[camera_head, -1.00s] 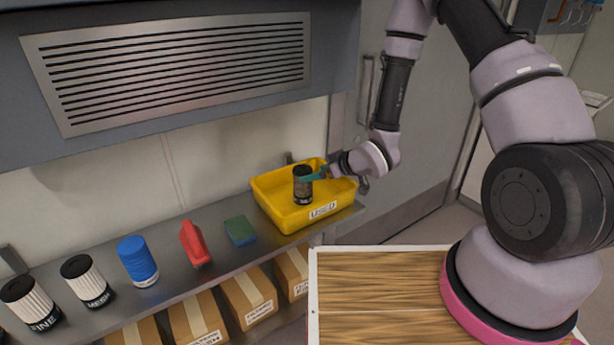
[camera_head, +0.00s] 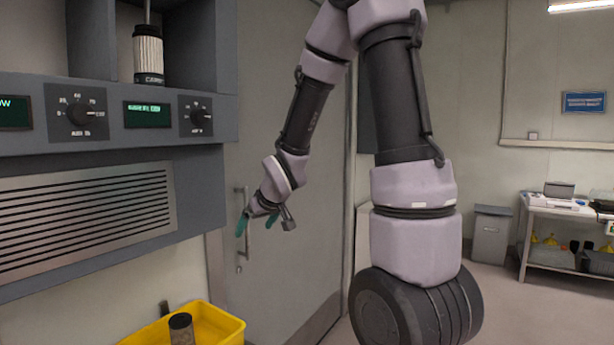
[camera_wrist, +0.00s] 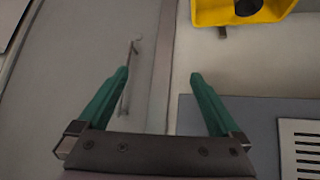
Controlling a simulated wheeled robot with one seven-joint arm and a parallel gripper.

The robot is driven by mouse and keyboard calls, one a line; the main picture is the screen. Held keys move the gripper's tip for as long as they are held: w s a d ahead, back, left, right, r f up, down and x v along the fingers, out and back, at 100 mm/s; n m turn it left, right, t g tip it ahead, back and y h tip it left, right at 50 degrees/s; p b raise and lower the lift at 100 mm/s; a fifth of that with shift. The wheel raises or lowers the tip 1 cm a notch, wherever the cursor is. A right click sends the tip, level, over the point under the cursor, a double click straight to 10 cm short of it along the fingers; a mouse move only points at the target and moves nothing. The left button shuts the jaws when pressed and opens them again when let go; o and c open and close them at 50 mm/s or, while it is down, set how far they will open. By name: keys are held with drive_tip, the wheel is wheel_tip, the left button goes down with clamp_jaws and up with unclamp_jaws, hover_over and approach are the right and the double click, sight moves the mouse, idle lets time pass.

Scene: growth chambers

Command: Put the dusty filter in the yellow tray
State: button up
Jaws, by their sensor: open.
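The dusty filter (camera_head: 181,328), a dark cylinder with a brownish side, stands upright inside the yellow tray (camera_head: 226,329) at the bottom of the head view. Its lower part is cut off by the picture's edge. In the wrist view the tray (camera_wrist: 213,14) is at the top right, with the filter's dark top (camera_wrist: 247,6) inside it. My gripper (camera_head: 256,222) is up in the air, above and to the right of the tray, in front of the grey door. Its green fingers (camera_wrist: 160,76) are spread apart with nothing between them.
A white ribbed filter (camera_head: 148,55) stands in a chamber opening at upper left, above a panel with knobs (camera_head: 80,113) and displays. A vented grille (camera_head: 90,215) is below. A grey door (camera_head: 290,190) with a handle is behind my gripper. A bin (camera_head: 490,235) and table stand far right.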

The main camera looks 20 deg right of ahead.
drive_tip(key=s+d+r+m+h, duration=0.1)
drive_tip(key=s+d+r+m, duration=0.45)
drive_tip(key=s+r, duration=0.6)
drive_tip(key=s+r+m+g+y, duration=0.1)
drive_tip(key=s+r, duration=0.4)
drive_tip(key=s, duration=0.6)
drive_tip(key=shift+s+a+r+m, duration=0.15)
drive_tip(key=shift+s+r+m, duration=0.1)
drive_tip(key=shift+m, duration=0.2)
